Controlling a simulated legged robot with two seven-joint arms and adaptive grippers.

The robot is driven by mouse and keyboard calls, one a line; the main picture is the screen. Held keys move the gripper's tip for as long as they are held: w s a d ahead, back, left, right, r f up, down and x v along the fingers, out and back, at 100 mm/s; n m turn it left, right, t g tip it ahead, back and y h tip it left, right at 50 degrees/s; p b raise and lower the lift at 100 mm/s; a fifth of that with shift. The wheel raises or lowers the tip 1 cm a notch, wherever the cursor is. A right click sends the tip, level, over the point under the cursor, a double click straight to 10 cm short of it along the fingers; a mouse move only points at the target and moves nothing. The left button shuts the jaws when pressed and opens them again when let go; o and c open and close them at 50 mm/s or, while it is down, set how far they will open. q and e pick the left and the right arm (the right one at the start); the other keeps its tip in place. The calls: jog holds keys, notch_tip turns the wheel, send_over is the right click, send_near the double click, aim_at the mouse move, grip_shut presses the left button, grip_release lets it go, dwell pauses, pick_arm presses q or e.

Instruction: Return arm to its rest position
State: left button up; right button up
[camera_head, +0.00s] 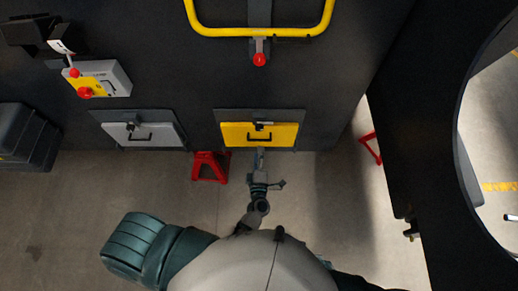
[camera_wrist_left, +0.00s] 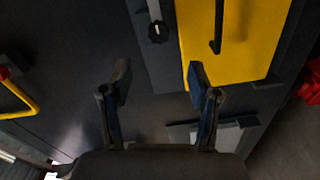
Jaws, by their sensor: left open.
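My left gripper (camera_head: 261,157) shows small in the head view, just below the lower edge of a yellow panel door (camera_head: 233,135). In the left wrist view my left gripper (camera_wrist_left: 158,80) has its two fingers spread wide with nothing between them. The yellow panel door (camera_wrist_left: 252,50) with its dark handle (camera_wrist_left: 217,32) lies past the right finger, which overlaps the door's lower left edge in the picture. Whether the finger touches it, I cannot tell. My right gripper is in neither view.
A grey panel door (camera_head: 170,136) is left of the yellow one. A red stand (camera_head: 209,166) is below, between them. A yellow bar (camera_head: 191,14) with a red-tipped lever (camera_head: 260,59) is above. A control box (camera_head: 117,76) is at upper left. Dark chassis (camera_head: 425,150) rises at right.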

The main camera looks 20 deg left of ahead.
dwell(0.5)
pick_arm(q)
jog(key=s+d+f+m+g+h, duration=0.25)
jog(key=s+f+m+h, duration=0.2)
jog(key=f+m, duration=0.4)
jog(key=s+d+f+m+g+h, duration=0.2)
jog(key=s+f+m+g+h, duration=0.25)
jog(key=f, duration=0.75)
jog(key=s+a+f+m+g+y, duration=0.1)
jog(key=s+a+f+m+g, duration=0.1)
jog(key=s, duration=0.5)
jog(key=s+a+f+m+g+y, duration=0.1)
jog(key=s+a+f+m+g, duration=0.2)
jog(key=s+a+f, duration=0.4)
jog(key=s+a+f+m+g+y, duration=0.1)
jog(key=s+a+f+m+g, duration=0.1)
jog(key=s+a+f+g, duration=0.2)
jog(key=s+f, duration=0.2)
jog(key=s, duration=0.1)
jog(key=shift+s+a+m+y, duration=0.15)
jog(key=shift+a+m+y, duration=0.15)
jog(key=shift+y, duration=0.1)
